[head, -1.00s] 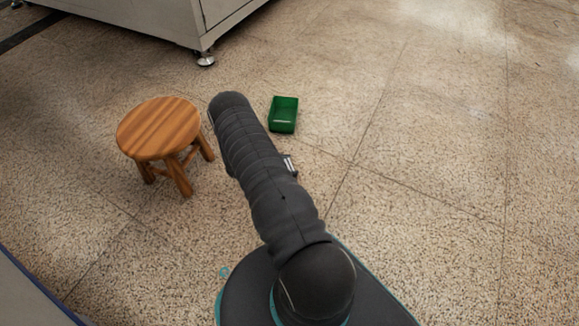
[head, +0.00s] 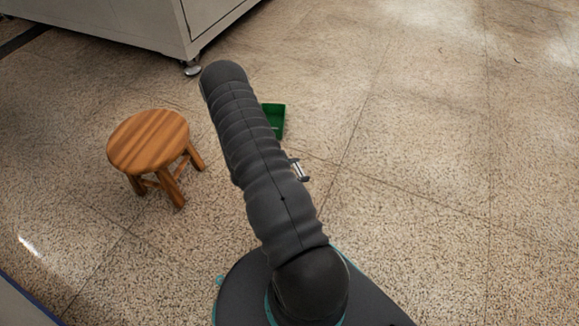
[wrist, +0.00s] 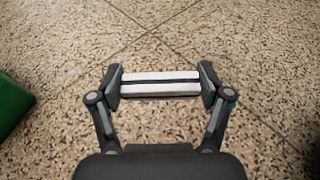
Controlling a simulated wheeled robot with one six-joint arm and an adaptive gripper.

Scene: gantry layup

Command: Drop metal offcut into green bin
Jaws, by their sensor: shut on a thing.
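The green bin (head: 275,120) stands on the floor, partly hidden behind my arm in the head view. A corner of the green bin (wrist: 12,104) shows at the left edge of the wrist view. My gripper (wrist: 160,84) is shut on the metal offcut (wrist: 160,78), a pale bar with a dark lengthwise line, held crosswise between the two fingers. In the wrist view only speckled floor shows behind the offcut, and the bin is to its left. In the head view my gripper (head: 299,170) is mostly hidden behind my arm, nearer to me than the bin.
A round wooden stool (head: 149,142) stands left of my arm and the bin. A grey cabinet (head: 150,22) on metal feet is at the back left. The speckled floor (head: 440,170) on the right is clear.

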